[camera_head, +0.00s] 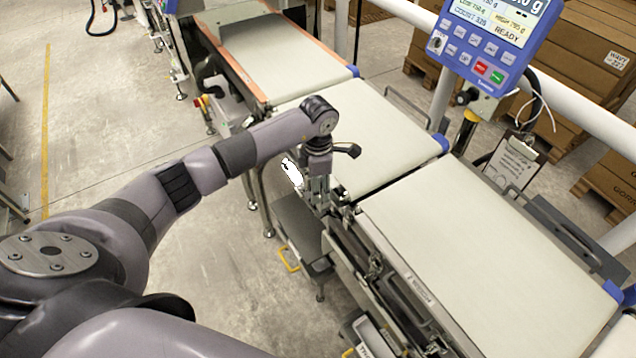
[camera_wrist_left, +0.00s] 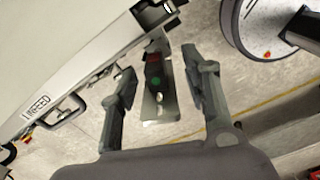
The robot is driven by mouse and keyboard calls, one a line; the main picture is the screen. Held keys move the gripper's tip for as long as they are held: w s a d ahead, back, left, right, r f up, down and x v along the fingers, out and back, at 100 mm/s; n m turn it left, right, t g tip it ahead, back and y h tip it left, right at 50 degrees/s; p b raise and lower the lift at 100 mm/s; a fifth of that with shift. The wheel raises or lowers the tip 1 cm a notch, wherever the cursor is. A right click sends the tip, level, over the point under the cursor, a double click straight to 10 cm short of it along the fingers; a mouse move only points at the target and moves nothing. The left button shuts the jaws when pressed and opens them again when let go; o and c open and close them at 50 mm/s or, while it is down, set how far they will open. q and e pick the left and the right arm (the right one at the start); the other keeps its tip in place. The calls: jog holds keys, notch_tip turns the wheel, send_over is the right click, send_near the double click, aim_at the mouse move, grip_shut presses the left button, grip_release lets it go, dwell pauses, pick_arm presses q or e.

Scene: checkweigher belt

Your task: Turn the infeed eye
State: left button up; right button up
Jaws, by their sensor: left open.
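In the left wrist view, a small dark sensor (camera_wrist_left: 154,70) with a red part and a green spot sits on a metal bracket (camera_wrist_left: 158,107). It looks like the infeed eye. It stands beside the conveyor frame, whose plate (camera_wrist_left: 38,110) reads INFEED. My left gripper (camera_wrist_left: 160,72) is open, with one finger on each side of the sensor and visible gaps to both. In the head view, my left gripper (camera_head: 320,192) points down at the near edge of the middle belt, and it hides the sensor there. My right gripper is not in view.
The middle belt (camera_head: 365,140), the near belt (camera_head: 480,260) and the far belt (camera_head: 280,50) are empty. A blue display (camera_head: 498,30) reads READY. A clipboard (camera_head: 512,160) hangs behind the belts. A pale disc (camera_wrist_left: 265,25) stands right of the gripper.

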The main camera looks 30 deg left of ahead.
pick_arm(q)
jog(key=shift+c, duration=0.5)
grip_shut()
